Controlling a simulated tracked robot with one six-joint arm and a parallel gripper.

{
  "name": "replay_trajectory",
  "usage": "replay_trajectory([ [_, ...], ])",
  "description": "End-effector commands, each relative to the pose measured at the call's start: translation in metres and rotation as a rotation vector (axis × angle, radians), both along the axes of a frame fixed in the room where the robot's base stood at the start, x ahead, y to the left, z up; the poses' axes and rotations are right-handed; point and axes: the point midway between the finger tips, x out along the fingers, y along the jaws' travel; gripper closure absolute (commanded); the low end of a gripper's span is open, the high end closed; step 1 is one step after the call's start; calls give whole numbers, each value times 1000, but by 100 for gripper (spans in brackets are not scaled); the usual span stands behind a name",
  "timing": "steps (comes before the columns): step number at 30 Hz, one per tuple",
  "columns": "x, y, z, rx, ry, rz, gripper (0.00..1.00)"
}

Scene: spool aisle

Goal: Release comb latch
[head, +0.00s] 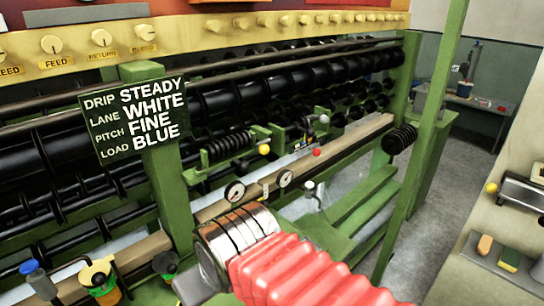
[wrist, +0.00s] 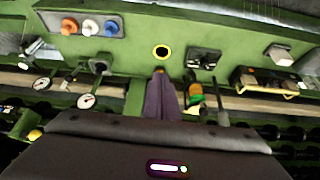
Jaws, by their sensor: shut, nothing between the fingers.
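My gripper (wrist: 160,75) shows in the wrist view with its dark purple fingers together and empty, pointing at the green machine front. In the head view my red-sleeved arm reaches in from the bottom, and the fingertips are not clear there. I cannot tell for sure which part is the comb latch. Levers with a yellow ball (head: 264,149), a red ball (head: 316,152) and a white ball (head: 309,185) stand on the machine's green frame.
Two gauges (head: 235,191) sit on the rail beside my arm. A sign (head: 137,118) hangs on a green post. In the wrist view an orange-and-green bottle (wrist: 195,93) is right of the fingers, and coloured knobs (wrist: 69,26) are upper left. Open grey floor (head: 440,215) lies to the right.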

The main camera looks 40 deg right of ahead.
Motion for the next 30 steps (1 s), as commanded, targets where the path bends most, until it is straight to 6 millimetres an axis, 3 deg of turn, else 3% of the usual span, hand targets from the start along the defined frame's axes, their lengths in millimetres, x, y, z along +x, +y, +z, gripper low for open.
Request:
replay_trajectory([
  [17, 2, -1, -4, 54, 24, -57, 100],
  [23, 12, 1, -15, 241, 96, -245, 100],
  [30, 40, -10, -21, 564, 167, -566, 100],
])
